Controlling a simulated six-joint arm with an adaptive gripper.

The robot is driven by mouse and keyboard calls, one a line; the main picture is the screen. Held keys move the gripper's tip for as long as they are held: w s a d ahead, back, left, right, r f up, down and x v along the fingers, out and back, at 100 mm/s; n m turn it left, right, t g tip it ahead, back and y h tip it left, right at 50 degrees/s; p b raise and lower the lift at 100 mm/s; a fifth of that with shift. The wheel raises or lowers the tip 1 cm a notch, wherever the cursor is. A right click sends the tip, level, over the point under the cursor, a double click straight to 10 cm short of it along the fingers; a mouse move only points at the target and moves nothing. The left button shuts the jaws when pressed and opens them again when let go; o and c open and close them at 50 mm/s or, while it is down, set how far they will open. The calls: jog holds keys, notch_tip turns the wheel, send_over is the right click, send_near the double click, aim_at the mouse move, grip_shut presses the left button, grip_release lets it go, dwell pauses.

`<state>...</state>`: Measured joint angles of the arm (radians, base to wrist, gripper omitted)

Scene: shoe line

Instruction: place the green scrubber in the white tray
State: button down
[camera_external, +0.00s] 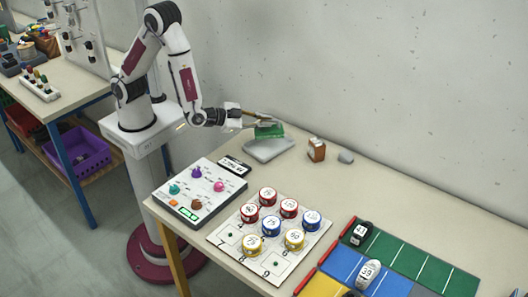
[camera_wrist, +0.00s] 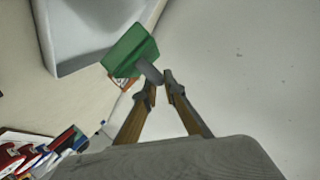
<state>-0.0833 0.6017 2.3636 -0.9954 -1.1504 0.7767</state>
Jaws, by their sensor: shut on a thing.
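The green scrubber (camera_external: 270,130) is a green block with a grey handle. In the external view it is at my gripper (camera_external: 257,117), over the far side of the white tray (camera_external: 268,151). In the wrist view my gripper (camera_wrist: 160,80) is shut on the grey handle of the scrubber (camera_wrist: 130,50), with the green block beyond the fingertips. The white tray (camera_wrist: 60,68) shows at the upper left there, partly out of frame. The external view does not clearly show whether the scrubber touches the tray.
A brown block (camera_external: 317,149) and a grey piece (camera_external: 346,157) lie right of the tray. A board with numbered round tins (camera_external: 268,229), a panel with coloured knobs (camera_external: 199,190) and coloured lanes with shoes (camera_external: 390,262) stand nearer the front. The wall is close behind.

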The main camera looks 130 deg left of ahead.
aim_at(265, 133)
jog(key=shift+f, duration=0.7)
jog(key=shift+f, duration=0.1)
jog(key=shift+f, duration=2)
jog(key=shift+f, duration=0.15)
jog(key=c, duration=2.1)
grip_release()
jog(key=shift+c, duration=0.2)
jog(key=shift+d+r, duration=0.1)
jog(key=shift+r, duration=0.1)
jog(key=v, duration=1.2)
